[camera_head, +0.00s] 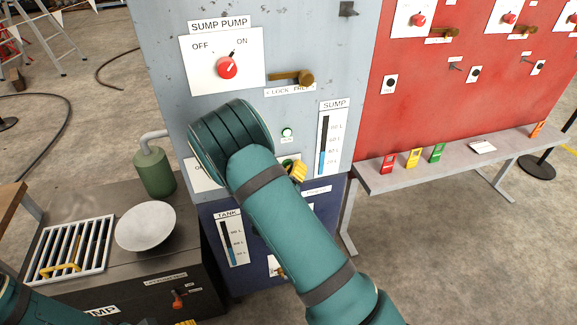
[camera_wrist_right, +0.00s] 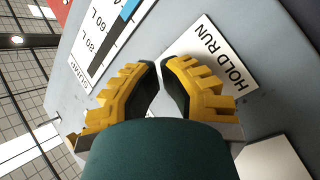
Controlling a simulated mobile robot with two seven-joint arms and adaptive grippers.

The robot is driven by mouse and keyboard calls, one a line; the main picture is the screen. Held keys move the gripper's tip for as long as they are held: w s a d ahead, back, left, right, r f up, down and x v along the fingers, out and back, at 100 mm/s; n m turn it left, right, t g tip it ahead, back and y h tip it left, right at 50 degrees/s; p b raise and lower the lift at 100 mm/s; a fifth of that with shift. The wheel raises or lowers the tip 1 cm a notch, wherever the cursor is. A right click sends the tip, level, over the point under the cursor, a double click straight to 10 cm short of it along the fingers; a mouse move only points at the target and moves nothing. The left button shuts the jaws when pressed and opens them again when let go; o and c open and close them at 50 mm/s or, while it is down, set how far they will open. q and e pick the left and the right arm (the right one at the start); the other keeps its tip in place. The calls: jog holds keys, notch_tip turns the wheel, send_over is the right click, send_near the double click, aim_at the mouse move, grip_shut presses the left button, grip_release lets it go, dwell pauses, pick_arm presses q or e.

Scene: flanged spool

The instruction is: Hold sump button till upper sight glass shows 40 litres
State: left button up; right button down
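My right gripper (camera_wrist_right: 160,62) is over the white HOLD RUN plate (camera_wrist_right: 212,55) in the right wrist view; its yellow fingertips are together or nearly so. In the head view my arm hides most of it, and one yellow finger (camera_head: 298,171) shows. The button itself is hidden, so contact cannot be seen. The upper SUMP sight glass (camera_head: 324,145) has blue in its lower part; its top looks near the 40 to 60 L marks, too small to read exactly. The lower TANK sight glass (camera_head: 231,244) also shows blue low down. Only a yellow tip of my left gripper (camera_head: 185,322) seems visible.
A red SUMP PUMP knob (camera_head: 228,67), a brass lever (camera_head: 292,77) and a small green lamp (camera_head: 287,132) are on the grey panel. A bench (camera_head: 380,182) with coloured blocks stands right. A bowl (camera_head: 146,226) and a grate (camera_head: 72,247) are left.

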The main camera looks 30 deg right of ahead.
jog(key=shift+s+a, duration=0.2)
jog(key=shift+s, duration=0.55)
jog(key=s, duration=0.2)
jog(key=s+a, duration=0.1)
jog(key=s, duration=0.1)
jog(key=shift+s+a, duration=0.1)
jog(key=shift+s, duration=0.3)
dwell(0.4)
jog(key=s+a+f+m+g+y, duration=0.1)
jog(key=s+a+f+g+y, duration=0.2)
jog(key=a+f+y, duration=0.45)
jog(key=s+a+f+m+g+y, duration=0.1)
jog(key=s+a+f+g+y, duration=0.2)
jog(key=f, duration=0.7)
jog(key=s+a+g+y, duration=0.4)
jog(key=s+a+y, duration=0.4)
jog(key=a, duration=0.4)
jog(key=shift+s+a+f, duration=0.15)
jog(key=shift+s, duration=0.2)
